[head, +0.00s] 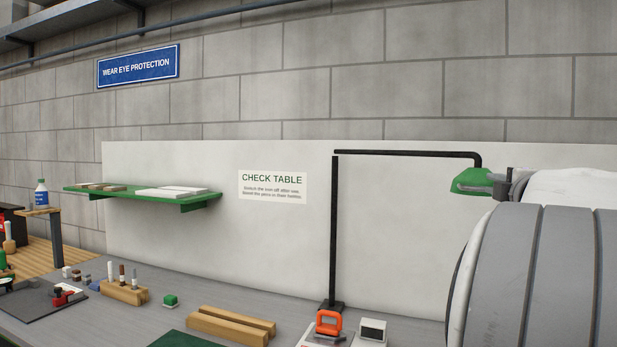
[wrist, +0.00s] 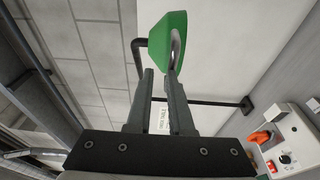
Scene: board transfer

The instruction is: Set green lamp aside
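The green lamp has a green shade (head: 473,181) hanging from a black bent arm on an upright black post (head: 334,230). The post stands on the grey table at the back right. My gripper (head: 505,188) is at the shade's right side in the head view, partly hidden by my arm. In the wrist view my gripper (wrist: 160,73) has its fingers apart, with a gap between them. The shade (wrist: 166,38) shows just beyond the fingertips, its lower end overlapping the right fingertip. I cannot tell whether they touch.
An orange-handled device (head: 328,323) and a small white box (head: 373,330) stand by the lamp's foot. A green shelf (head: 200,201) is on the white panel.

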